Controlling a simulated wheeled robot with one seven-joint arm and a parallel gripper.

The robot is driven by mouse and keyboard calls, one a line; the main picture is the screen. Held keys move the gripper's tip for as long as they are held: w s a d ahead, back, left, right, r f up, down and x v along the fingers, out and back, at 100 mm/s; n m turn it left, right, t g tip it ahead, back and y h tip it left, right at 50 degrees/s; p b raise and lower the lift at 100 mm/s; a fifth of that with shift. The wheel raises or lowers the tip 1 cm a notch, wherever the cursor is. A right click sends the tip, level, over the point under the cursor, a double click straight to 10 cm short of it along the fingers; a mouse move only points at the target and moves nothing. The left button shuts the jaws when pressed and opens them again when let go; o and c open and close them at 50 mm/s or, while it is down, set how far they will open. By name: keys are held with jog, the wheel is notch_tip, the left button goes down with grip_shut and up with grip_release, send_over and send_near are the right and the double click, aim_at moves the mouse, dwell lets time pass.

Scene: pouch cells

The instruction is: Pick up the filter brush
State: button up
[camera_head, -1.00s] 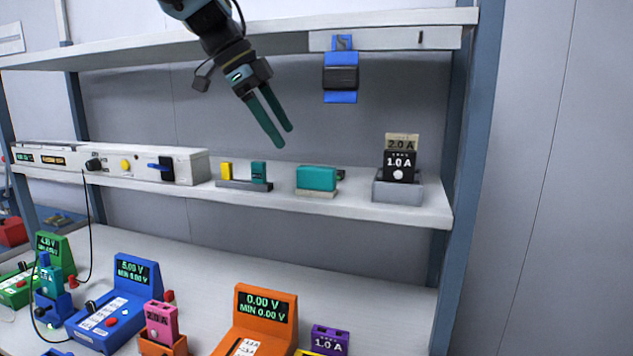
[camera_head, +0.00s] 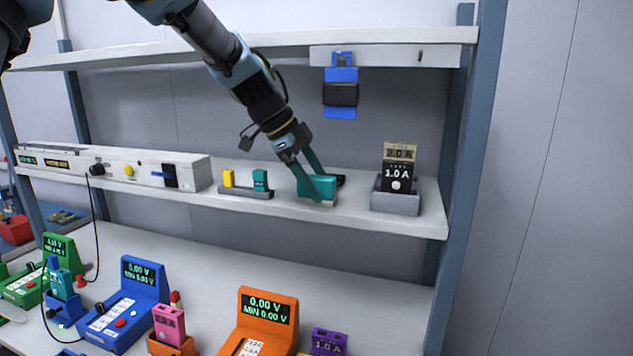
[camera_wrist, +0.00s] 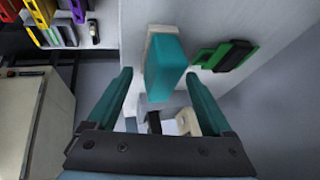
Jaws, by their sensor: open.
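The filter brush, which I take to be the teal block with a pale beige underside (camera_head: 328,186), sits on the middle shelf. It also shows in the wrist view (camera_wrist: 166,68), ahead of my fingers and in line with the gap between them. My gripper (camera_head: 322,190) is open and angled down at the brush. In the head view its teal fingers overlap the brush, so contact is hard to tell. In the wrist view my gripper (camera_wrist: 158,90) has its fingers apart, with nothing held.
A green and black item (camera_wrist: 228,55) lies close beside the brush. A grey holder (camera_head: 395,202) with current blocks stands to the right. A grey rack with yellow and teal pieces (camera_head: 246,192) is to the left. A blue and black item (camera_head: 341,94) hangs from the upper shelf.

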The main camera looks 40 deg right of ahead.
jog(key=shift+f, duration=0.2)
grip_shut()
dwell(0.6)
